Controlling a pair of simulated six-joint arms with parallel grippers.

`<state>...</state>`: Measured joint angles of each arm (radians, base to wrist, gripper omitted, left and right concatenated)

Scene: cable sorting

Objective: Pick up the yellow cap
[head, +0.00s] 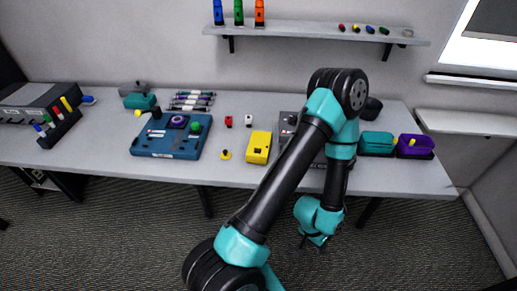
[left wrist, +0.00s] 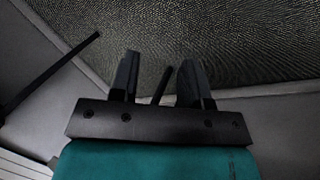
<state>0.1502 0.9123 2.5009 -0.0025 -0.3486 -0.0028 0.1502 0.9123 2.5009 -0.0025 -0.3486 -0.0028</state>
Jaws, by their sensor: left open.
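A small yellow piece with a raised knob, which looks like the yellow cap (head: 226,155), sits on the table left of a yellow box (head: 258,147). My left gripper (head: 316,243) hangs low in front of the table's front edge, well to the right of the cap and apart from it. Its two fingers show spread and empty in the left wrist view (left wrist: 160,78), with floor and wall behind them. The cap is not in the left wrist view. My right gripper does not show.
A red piece (head: 228,121) and a white piece (head: 249,120) stand behind the cap. A blue board (head: 150,148) lies to its left. Teal (head: 376,143) and purple (head: 415,148) bins stand at right. My arm hides part of a grey device (head: 290,127).

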